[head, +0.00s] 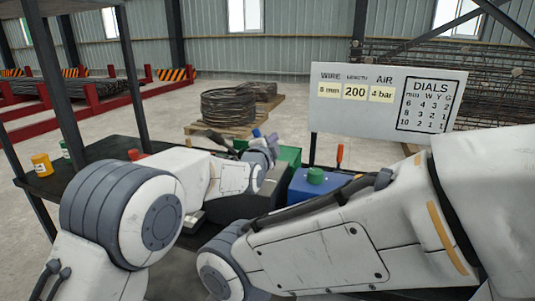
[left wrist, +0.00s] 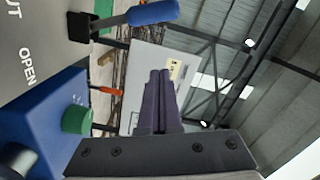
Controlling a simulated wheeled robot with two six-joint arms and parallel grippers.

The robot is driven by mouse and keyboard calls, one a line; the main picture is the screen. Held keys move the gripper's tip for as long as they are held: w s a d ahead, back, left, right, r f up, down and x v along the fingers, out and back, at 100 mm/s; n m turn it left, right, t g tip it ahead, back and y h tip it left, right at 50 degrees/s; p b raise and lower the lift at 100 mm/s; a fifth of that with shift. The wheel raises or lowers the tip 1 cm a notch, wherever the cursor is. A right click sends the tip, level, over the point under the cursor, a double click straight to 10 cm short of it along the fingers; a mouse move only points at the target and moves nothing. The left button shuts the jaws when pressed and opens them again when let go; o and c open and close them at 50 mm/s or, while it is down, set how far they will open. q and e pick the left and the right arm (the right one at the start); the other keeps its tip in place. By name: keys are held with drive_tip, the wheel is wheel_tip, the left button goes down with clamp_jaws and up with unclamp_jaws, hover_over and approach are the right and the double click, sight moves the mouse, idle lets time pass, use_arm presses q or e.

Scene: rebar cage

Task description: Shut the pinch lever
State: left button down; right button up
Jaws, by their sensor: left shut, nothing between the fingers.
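The pinch lever's blue handle (left wrist: 152,13) is at the top of the left wrist view. Its dark base stands beside a grey panel (left wrist: 50,22) lettered "OPEN" and, cut off by the frame, "UT". I cannot tell for sure whether the lever stands at open or shut. My left gripper (left wrist: 160,82) has its dark fingers together and empty, and they look apart from the handle. In the head view, my left gripper (head: 264,150) is over the bench machine, near a blue tip that is probably the handle. My right arm crosses the lower right; its gripper is not visible.
A blue box (head: 312,190) with a green knob (head: 316,176) stands right of the machine, near an orange handle (head: 339,153). A sign board (head: 387,97) stands behind. Yellow (head: 41,164) and green pots are on the bench's left. A wire coil (head: 228,106) lies on a pallet beyond.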

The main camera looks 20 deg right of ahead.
use_arm(q)
drive_tip(key=b+v, duration=0.1)
drive_tip(key=v, duration=0.7)
drive_tip(key=shift+w+a+b, duration=0.3)
drive_tip(key=shift+a+b, duration=0.1)
drive_tip(key=s+a+f+n+g+y, duration=0.15)
drive_tip(key=a+f+n+y, duration=0.35)
drive_tip(key=a, duration=0.6)
drive_tip(key=a+f+n+g+y, duration=0.2)
drive_tip(key=a+f+n, duration=0.2)
drive_tip(key=a+f, duration=0.55)
drive_tip(key=s+a+f+n+g+y, duration=0.1)
drive_tip(key=s+a+f+n+g, duration=0.25)
drive_tip(key=s+a, duration=0.4)
drive_tip(key=s+a+f+n+g+y, duration=0.25)
drive_tip(key=s+a+n, duration=0.25)
drive_tip(key=s+a, duration=0.25)
drive_tip(key=s+a+f+n+g+y, duration=0.1)
drive_tip(key=s+a+f+n+g, duration=0.1)
drive_tip(key=s+a+f+n, duration=0.35)
drive_tip(key=s+d+r+m+g+h+p, duration=0.1)
drive_tip(key=s+d+r+m+g+p, duration=0.1)
drive_tip(key=s+d+r+m+p, duration=0.5)
drive_tip(key=s+d+r+m, duration=0.1)
drive_tip(key=s+d+r, duration=0.5)
drive_tip(key=s+r, duration=0.1)
drive_tip(key=shift+s+r+m, duration=0.3)
drive_tip(key=shift+s, duration=0.4)
